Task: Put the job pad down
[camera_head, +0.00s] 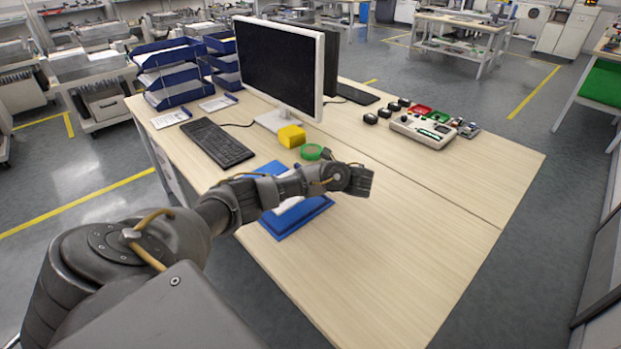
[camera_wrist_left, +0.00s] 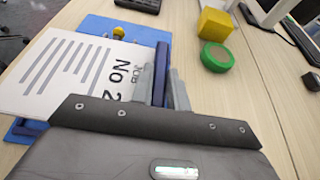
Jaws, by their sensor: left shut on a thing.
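The job pad shows in the left wrist view as a white sheet (camera_wrist_left: 58,73) with grey lines and "Job No 2", with a dark blue strip (camera_wrist_left: 162,62) along one edge. My left gripper (camera_wrist_left: 161,90) is shut on that strip. The pad lies over a flat blue board (camera_wrist_left: 128,33); I cannot tell whether they touch. In the head view the blue board (camera_head: 305,219) is on the desk under my left arm, which hides much of the pad and the fingertips. My right gripper is not in view.
A yellow block (camera_head: 291,136) and a green roll (camera_head: 311,152) stand just beyond the board on the wooden desk (camera_head: 400,240). A keyboard (camera_head: 216,143), a monitor (camera_head: 280,65) and a control box (camera_head: 422,130) are farther back. The desk's near right is clear.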

